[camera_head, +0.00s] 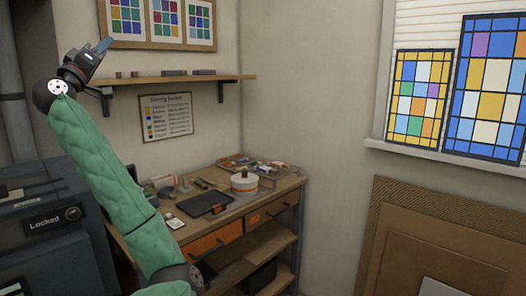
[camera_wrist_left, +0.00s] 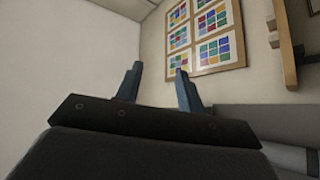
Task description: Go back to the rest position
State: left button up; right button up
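My left arm, in a green quilted sleeve, rises from the bottom of the head view toward the upper left. My left gripper (camera_head: 104,46) is at its raised end, in front of the wall and near the framed colour charts. In the left wrist view my left gripper (camera_wrist_left: 157,85) has its two blue-grey fingers apart, with nothing between them. My right gripper is in neither view.
A wooden workbench (camera_head: 284,187) holds a black tray (camera_head: 205,204) and a white round container (camera_head: 244,182). A shelf (camera_head: 165,79) runs along the wall near my left gripper. A dark cabinet marked Locked (camera_head: 40,240) stands at left. Framed colour charts (camera_wrist_left: 205,35) show in the wrist view.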

pick_arm(q)
jog(key=s+d+f+m+g+y, duration=0.1)
jog(key=d+f+m+g, duration=0.15)
jog(key=d+f, duration=0.7)
jog(key=s+d+f+m+g+y, duration=0.15)
jog(key=f+g, duration=0.25)
jog(key=f, duration=1.2)
jog(key=s+d+f+m+g, duration=0.15)
jog(key=d+f+g, duration=0.35)
jog(key=f, duration=0.7)
jog(key=s+d+f+g, duration=0.1)
jog(key=s+d+f, duration=0.3)
jog(key=f, duration=0.4)
jog(key=s+d+f+m+g, duration=0.1)
jog(key=s+d+f, duration=0.2)
jog(key=s+f, duration=0.3)
jog(key=s+d+f+g, duration=0.1)
jog(key=s+d+f, duration=0.25)
jog(key=f, duration=0.55)
jog(key=s+d+f+g, duration=0.3)
jog(key=s+f+g, duration=0.1)
jog(key=s+f, duration=1)
jog(key=s+d+f+m+g, duration=0.1)
jog(key=s+d+f+g, duration=0.2)
jog(key=s+f, duration=1.1)
jog(key=s, duration=0.4)
jog(key=shift+g, duration=0.35)
jog(key=shift+s+h, duration=0.15)
jog(key=shift+h, duration=0.1)
